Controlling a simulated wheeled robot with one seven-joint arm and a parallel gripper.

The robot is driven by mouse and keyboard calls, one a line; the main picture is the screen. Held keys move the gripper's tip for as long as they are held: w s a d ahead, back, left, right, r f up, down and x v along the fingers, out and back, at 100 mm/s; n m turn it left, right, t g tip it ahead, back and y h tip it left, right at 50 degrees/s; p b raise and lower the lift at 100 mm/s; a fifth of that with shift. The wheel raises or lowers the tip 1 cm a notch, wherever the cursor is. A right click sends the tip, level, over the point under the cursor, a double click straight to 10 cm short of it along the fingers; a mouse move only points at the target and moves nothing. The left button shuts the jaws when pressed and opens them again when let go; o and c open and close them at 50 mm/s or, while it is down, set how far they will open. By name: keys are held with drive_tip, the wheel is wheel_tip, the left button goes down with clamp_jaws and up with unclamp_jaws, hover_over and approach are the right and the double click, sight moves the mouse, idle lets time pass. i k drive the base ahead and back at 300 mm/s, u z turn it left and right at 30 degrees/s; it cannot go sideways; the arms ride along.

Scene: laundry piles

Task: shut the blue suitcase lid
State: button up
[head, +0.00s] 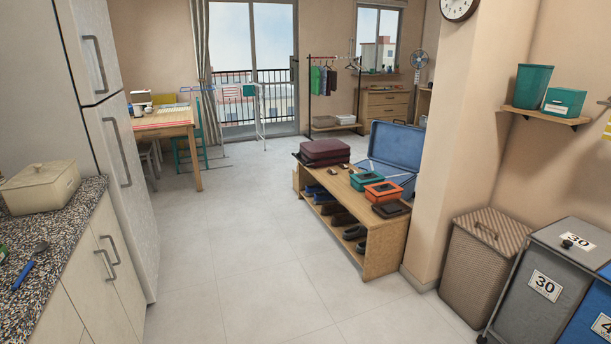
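The blue suitcase (396,148) is open, beyond the right side of the low wooden shoe bench (345,190). Its lid stands raised and leans back, showing the light blue inside. The lower shell is partly hidden behind the bench and the boxes on it, and the pillar cuts close to the right edge. I cannot tell what the suitcase rests on. My gripper is not in view.
The bench carries a closed maroon suitcase (325,151), a teal box (366,179) and an orange box (383,191). A fridge (115,120) and counter stand left. The middle floor (235,250) is clear.

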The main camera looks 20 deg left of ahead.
sight(396, 144)
drive_tip(key=u, duration=1.05)
drive_tip(key=i, duration=6.65)
drive_tip(key=z, duration=0.2)
